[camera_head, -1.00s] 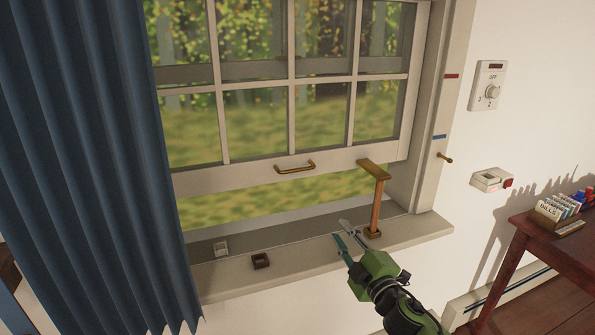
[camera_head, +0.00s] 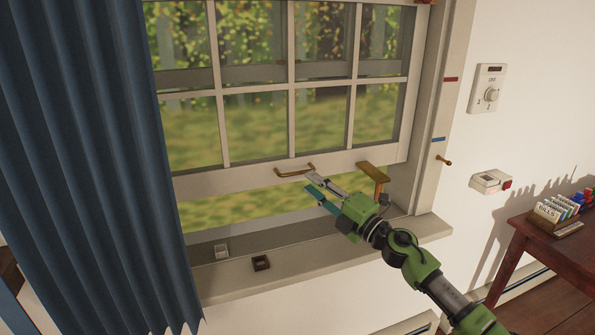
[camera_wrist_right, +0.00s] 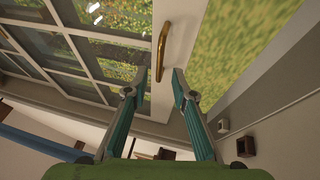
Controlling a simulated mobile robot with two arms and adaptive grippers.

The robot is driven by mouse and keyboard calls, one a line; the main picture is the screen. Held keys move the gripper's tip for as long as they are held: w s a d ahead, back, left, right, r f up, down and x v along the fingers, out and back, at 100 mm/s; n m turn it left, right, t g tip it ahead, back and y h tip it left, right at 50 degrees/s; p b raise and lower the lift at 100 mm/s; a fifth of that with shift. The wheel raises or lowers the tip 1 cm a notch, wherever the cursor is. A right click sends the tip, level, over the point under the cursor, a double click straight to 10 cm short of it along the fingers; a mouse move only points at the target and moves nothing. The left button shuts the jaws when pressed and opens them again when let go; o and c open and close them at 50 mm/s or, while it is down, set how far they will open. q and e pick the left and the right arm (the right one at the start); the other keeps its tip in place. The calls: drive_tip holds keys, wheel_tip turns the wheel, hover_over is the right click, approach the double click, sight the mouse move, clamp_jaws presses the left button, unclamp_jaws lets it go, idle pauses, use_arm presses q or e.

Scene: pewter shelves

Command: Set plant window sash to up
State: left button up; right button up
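The white window sash (camera_head: 235,180) is partly raised, with an open gap between its bottom rail and the sill (camera_head: 225,290). A brass pull handle (camera_head: 295,171) is on the bottom rail and also shows in the right wrist view (camera_wrist_right: 163,40). My right gripper (camera_head: 308,183) is open, its fingertips just below and right of the handle. In the right wrist view the open fingers (camera_wrist_right: 159,76) are on either side of the handle's near end; contact cannot be told. My left gripper is not in view.
A blue curtain (camera_head: 95,150) hangs at the left. Two small blocks, white (camera_head: 221,251) and brown (camera_head: 261,263), sit on the sill. A peg (camera_head: 445,159) sticks out of the right frame. A dial panel (camera_head: 486,90) and a wooden table (camera_head: 560,250) are at the right.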

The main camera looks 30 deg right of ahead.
sight(297, 173)
drive_tip(key=shift+p+x, duration=0.5)
drive_tip(key=shift+x, duration=2.85)
clamp_jaws()
